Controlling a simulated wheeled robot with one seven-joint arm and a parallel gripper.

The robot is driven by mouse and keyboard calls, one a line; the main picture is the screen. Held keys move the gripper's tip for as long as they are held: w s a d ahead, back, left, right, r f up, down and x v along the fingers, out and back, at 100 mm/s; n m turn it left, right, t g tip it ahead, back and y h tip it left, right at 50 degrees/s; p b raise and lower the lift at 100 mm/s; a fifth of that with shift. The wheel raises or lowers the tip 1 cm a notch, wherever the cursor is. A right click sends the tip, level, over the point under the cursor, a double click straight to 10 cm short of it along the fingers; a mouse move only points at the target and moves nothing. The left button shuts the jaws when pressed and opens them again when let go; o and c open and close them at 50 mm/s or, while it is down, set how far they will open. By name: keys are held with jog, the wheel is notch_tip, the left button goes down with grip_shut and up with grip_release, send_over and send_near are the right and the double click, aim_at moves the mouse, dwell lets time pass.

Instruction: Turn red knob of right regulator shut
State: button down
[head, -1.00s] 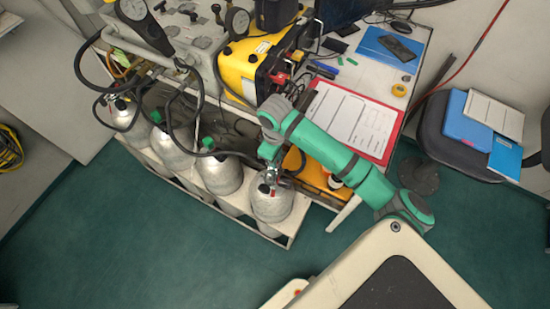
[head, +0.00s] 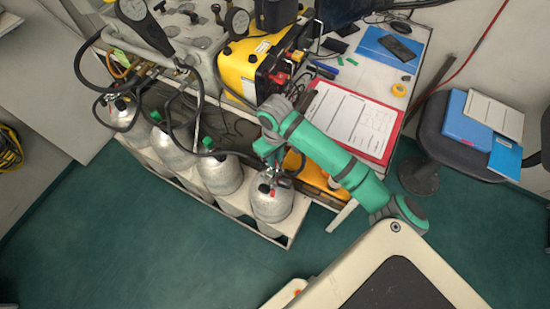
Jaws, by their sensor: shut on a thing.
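The rightmost silver cylinder (head: 272,207) stands upright in the white rack. A regulator with a small red part (head: 273,193) sits on its top, beside a black cap (head: 264,189). My gripper (head: 276,181) is at the top of this cylinder, at the end of my green and grey arm. It is shut at the regulator's red knob. The fingertips are very small here, and my arm's wrist hides part of the regulator. The knob's turn angle cannot be made out.
Other silver cylinders (head: 220,174) stand to the left in the rack (head: 243,228). Black hoses (head: 203,110) run up to the gauge panel (head: 193,41). A yellow case (head: 241,67) and a red-edged clipboard (head: 352,118) lie behind my arm.

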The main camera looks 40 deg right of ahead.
jog(key=c, duration=1.7)
grip_release()
jog(key=shift+o, duration=0.2)
notch_tip(320, 180, up, 11)
jog(key=shift+f, duration=0.1)
